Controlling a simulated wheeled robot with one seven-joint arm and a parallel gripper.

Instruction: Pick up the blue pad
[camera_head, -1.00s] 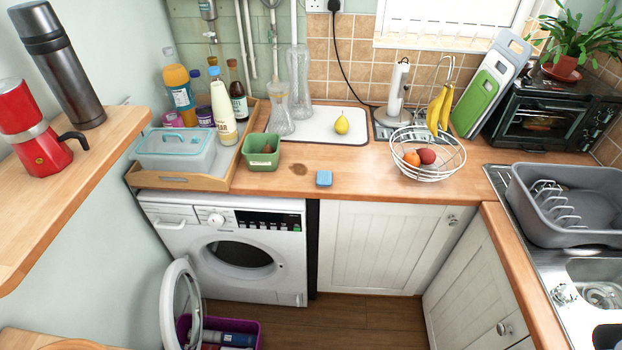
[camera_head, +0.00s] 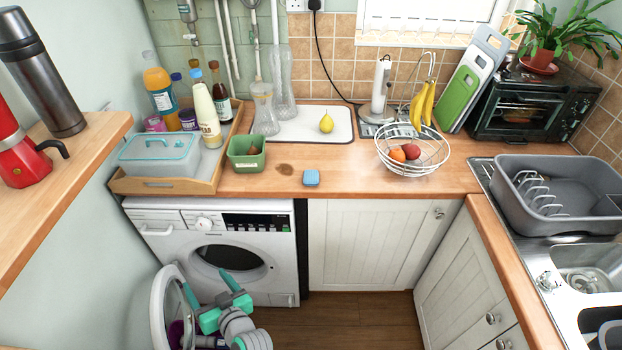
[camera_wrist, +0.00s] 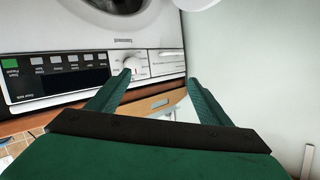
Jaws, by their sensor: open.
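The blue pad (camera_head: 311,178) is a small light-blue block lying flat on the wooden worktop near its front edge, above the gap beside the washing machine. My gripper (camera_head: 207,290) is low in the head view, in front of the washing machine, below and left of the pad. Its two teal fingers are apart with nothing between them. In the wrist view my gripper (camera_wrist: 150,88) points at the washing machine's control panel and dial. The pad cannot be made out in the wrist view.
The worktop (camera_head: 350,180) is clear around the pad. A green tub (camera_head: 246,160) stands left of it and a wire fruit bowl (camera_head: 411,160) right. The washing machine (camera_head: 190,225) has its round door (camera_head: 165,300) open beside my arm. A wooden shelf (camera_head: 60,190) juts out at left.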

